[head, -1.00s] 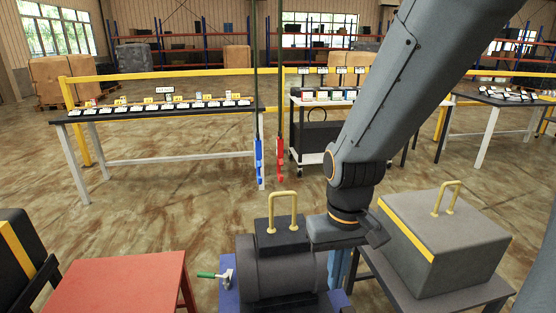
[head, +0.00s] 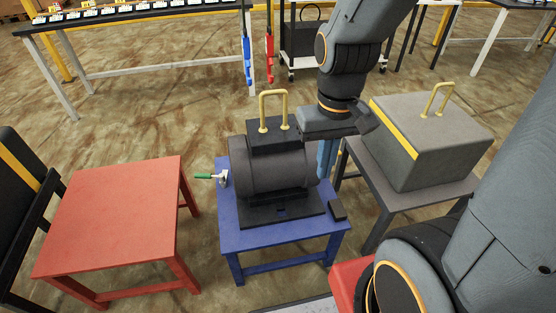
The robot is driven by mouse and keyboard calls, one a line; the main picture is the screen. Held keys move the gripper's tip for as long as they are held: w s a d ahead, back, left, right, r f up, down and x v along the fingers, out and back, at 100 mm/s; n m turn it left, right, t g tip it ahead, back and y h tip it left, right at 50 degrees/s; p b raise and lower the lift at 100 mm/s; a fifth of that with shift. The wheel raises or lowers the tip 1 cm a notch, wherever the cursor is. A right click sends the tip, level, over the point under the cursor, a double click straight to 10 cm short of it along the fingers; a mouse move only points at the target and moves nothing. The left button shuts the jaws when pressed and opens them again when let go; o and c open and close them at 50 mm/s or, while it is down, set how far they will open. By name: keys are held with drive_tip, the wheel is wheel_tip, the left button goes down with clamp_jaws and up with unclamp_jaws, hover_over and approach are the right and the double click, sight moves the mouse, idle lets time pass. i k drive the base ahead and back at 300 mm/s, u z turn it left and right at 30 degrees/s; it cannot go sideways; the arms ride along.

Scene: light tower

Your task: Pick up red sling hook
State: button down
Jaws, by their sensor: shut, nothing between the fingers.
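The red sling hook (head: 269,44) hangs on a dark line beyond the blue table, near the right end of the long bench. A blue sling hook (head: 247,62) hangs just left of it. My gripper (head: 326,176) points down at the right side of the dark motor, well in front of the red hook and lower in the picture. Its light-blue fingers look shut together with nothing between them. The fingertips are close to the motor's side; I cannot tell whether they touch it.
The dark motor (head: 270,165) with a yellow handle stands on a blue table (head: 245,236). A red table (head: 115,215) is at left. A grey box (head: 425,140) with a yellow handle sits on a grey table at right. Open floor lies between these and the long bench (head: 140,15).

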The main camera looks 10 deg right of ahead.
sight(269, 36)
drive_tip(key=z, duration=0.7)
drive_tip(key=k, duration=0.45)
drive_tip(key=u, duration=0.35)
drive_tip(key=i, duration=0.85)
drive_tip(key=z, duration=0.05)
